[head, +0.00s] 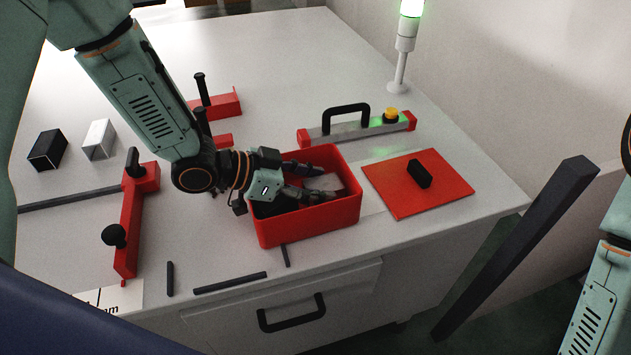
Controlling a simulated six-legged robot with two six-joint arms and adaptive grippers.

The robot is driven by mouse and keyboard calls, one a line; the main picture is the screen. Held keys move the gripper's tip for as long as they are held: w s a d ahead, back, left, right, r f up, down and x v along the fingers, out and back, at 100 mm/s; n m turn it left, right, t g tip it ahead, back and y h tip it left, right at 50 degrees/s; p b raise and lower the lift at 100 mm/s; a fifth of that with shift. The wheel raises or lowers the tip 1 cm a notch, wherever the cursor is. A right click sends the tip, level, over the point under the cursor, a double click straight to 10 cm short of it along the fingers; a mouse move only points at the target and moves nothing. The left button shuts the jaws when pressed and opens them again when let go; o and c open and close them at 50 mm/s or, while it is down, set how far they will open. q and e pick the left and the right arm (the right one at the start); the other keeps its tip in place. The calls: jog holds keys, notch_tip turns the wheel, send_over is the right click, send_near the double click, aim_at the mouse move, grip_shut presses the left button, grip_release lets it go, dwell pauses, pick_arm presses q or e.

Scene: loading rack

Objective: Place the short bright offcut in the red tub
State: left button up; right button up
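The red tub (310,222) stands near the front edge of the white table. My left gripper (328,183) reaches into the tub's opening from the left. Its two dark fingers are spread apart, with a gap between them. A short light-grey piece (326,182) shows inside the tub, behind and between the fingers; it looks like the bright offcut, but the fingers partly cover it and I cannot tell if they touch it. Dark pieces in the tub are hard to separate from the gripper. My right arm enters at the right edge; its gripper is out of frame.
A red mat (440,190) with a black block (419,174) lies right of the tub. A handled bar (350,132) lies behind it. Red clamps (130,225) and dark offcuts (230,283) lie to the left. A long dark beam (520,245) slants beyond the table's right edge.

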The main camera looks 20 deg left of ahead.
pick_arm(q)
jog(key=shift+o, duration=1.2)
jog(key=shift+w, duration=0.1)
jog(key=shift+r, duration=0.2)
jog(key=p+v, duration=0.2)
jog(key=v, duration=0.4)
jog(key=shift+r, duration=0.1)
jog(key=p+v, duration=0.2)
jog(key=v, duration=0.1)
jog(key=shift+a+r, duration=0.1)
jog(key=p+v, duration=0.2)
jog(key=shift+p, duration=0.35)
jog(key=shift+s+a+r+p, duration=0.1)
jog(key=shift+s+a+p, duration=0.15)
jog(key=shift+p, duration=0.05)
